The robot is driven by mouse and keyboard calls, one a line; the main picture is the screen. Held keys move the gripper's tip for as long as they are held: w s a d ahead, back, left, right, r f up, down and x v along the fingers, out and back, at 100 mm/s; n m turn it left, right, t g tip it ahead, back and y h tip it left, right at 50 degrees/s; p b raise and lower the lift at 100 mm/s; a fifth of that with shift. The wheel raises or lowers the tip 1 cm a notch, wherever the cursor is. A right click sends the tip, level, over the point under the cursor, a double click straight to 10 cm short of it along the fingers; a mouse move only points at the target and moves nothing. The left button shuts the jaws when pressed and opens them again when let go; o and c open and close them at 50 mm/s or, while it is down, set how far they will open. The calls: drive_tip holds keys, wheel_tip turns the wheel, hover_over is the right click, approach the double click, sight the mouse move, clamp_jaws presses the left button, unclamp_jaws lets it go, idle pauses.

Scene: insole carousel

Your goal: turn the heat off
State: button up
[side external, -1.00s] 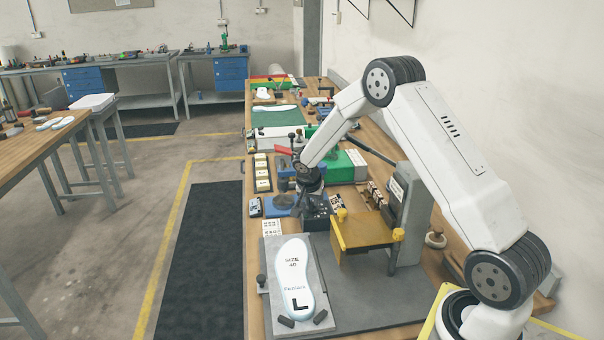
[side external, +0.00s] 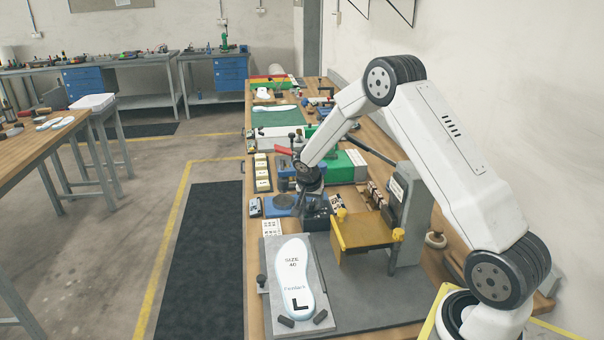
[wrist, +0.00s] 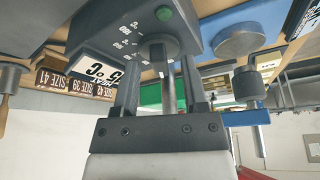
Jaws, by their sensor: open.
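A dark grey control box (wrist: 118,28) fills the top of the wrist view, with a number scale, a white display reading in °C whose digits I cannot read surely, and a green lamp (wrist: 164,13). A round knob (wrist: 156,50) stands out from its face. My gripper (wrist: 159,65) is open, with one finger on each side of the knob; I cannot tell whether either finger touches it. In the side view my gripper (side external: 310,184) points down above the box (side external: 318,215), hiding the knob.
A white insole marked size 40 (side external: 295,275) lies on a grey plate nearer the camera. Size-labelled blocks (wrist: 65,84) stand beyond the box.

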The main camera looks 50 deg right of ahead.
drive_tip(key=v, duration=0.7)
drive_tip(key=shift+r, duration=0.25)
drive_tip(key=shift+a, duration=0.1)
drive_tip(key=o, duration=0.4)
drive_tip(key=shift+o, duration=0.4)
drive_tip(key=n+g+y, duration=0.3)
drive_tip(key=n+g, duration=0.3)
drive_tip(key=n, duration=1.2)
approach(307, 211)
drive_tip(key=shift+s+d+r, duration=0.4)
drive_tip(key=shift+d+r, duration=0.3)
drive_tip(key=shift+r, duration=0.05)
drive_tip(key=shift+f, duration=0.1)
drive_tip(key=shift+x, duration=3.85)
